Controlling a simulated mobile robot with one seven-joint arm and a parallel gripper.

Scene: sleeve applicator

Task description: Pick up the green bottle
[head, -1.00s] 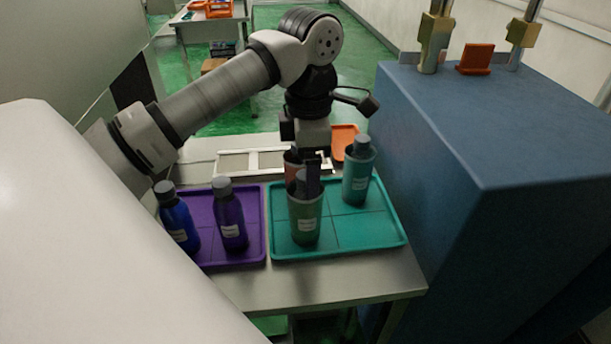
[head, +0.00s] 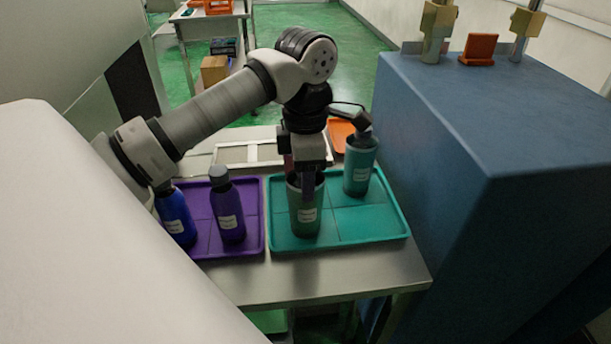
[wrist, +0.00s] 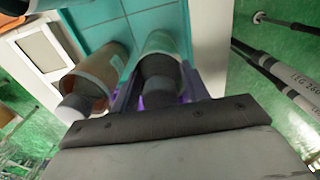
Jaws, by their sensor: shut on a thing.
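The green bottle (head: 305,218) stands upright at the front left of the teal tray (head: 372,226), with a white label on its front. My gripper (head: 308,188) points down over it and is shut around its top, hiding the cap in the head view. In the wrist view the bottle (wrist: 163,45) and its dark cap sit between the two fingers (wrist: 158,92). No gap under the bottle is visible.
A teal bottle (head: 360,170) stands at the tray's back right. A blue bottle (head: 176,218) and a violet bottle (head: 229,212) stand on the purple tray (head: 250,190). A big blue block (head: 490,130) rises at the right. The tray's front right is clear.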

